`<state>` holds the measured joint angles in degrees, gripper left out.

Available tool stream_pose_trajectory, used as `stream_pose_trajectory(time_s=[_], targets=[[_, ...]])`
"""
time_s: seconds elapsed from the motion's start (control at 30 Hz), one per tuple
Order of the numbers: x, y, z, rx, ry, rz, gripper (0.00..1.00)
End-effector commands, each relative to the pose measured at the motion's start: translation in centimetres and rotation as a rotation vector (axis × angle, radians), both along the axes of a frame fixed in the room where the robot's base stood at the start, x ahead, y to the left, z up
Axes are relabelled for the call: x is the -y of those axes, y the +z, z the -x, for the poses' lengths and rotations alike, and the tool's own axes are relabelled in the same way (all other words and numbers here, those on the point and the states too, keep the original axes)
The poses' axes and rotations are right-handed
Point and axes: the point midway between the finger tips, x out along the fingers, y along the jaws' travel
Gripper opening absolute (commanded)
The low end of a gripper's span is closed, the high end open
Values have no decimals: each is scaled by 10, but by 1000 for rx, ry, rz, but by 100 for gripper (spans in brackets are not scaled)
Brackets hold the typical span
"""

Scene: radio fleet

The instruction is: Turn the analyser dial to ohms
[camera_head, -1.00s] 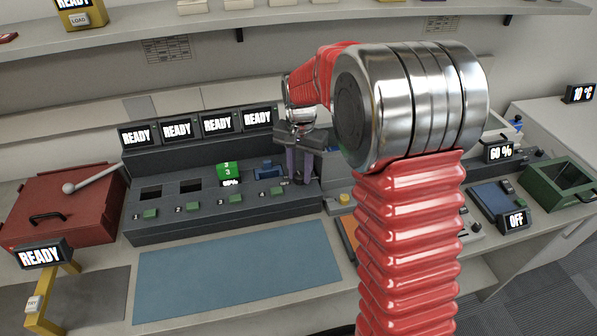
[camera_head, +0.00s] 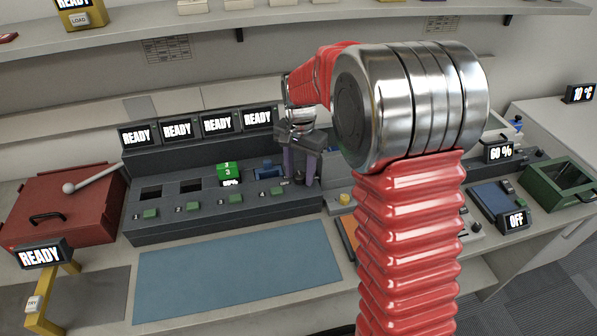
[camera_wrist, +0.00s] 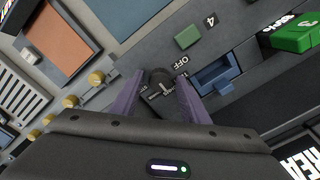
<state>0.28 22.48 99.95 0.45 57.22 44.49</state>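A small dark round dial (camera_wrist: 161,76) shows in the wrist view, with the word OFF and other small, partly hidden marks beside it. I cannot read which mark it points to. My gripper (camera_wrist: 160,80) has its two purple fingers spread, one on each side of the dial; they look apart from it. In the head view my gripper (camera_head: 300,178) reaches down at the right end of the dark bench unit (camera_head: 200,222), and the dial is hidden there.
A green battery (camera_head: 228,170) and a blue part (camera_head: 267,171) sit in the bench unit, left of my gripper. Brass-coloured knobs (camera_wrist: 97,77) and an orange pad (camera_wrist: 63,40) lie beside the dial in the wrist view. A blue mat (camera_head: 235,270) lies in front.

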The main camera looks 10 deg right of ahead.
Motion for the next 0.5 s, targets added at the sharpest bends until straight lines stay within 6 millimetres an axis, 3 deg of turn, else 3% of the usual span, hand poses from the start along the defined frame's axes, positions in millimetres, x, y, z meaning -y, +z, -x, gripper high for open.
stream_pose_trajectory(time_s=[0.33,0.5], targets=[[0,2,0,1,0,1,45],[1,14,-1,2,0,1,45]])
